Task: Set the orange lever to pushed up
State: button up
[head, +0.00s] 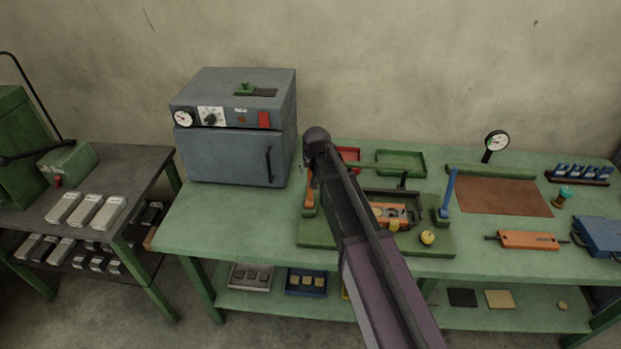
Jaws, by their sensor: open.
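The orange lever (309,197) stands at the left end of a green base board (318,236) on the green workbench. It looks roughly upright, and its upper part is close to my wrist, so its tip is hard to make out. My gripper (306,168) is small and dark below the end of my arm, just above or beside the top of the orange lever. I cannot tell whether it touches the lever. Nothing shows held in it. A blue lever (449,190) stands upright at the right end of the same board.
A grey oven (227,158) stands close on the left. Behind the board are a red tray (349,154) and a green tray (400,163). A yellow knob (428,237) sits at the board's front right. My arm crosses and hides the board's middle.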

jog(key=shift+b+x, duration=0.55)
jog(key=shift+x, duration=0.3)
grip_shut()
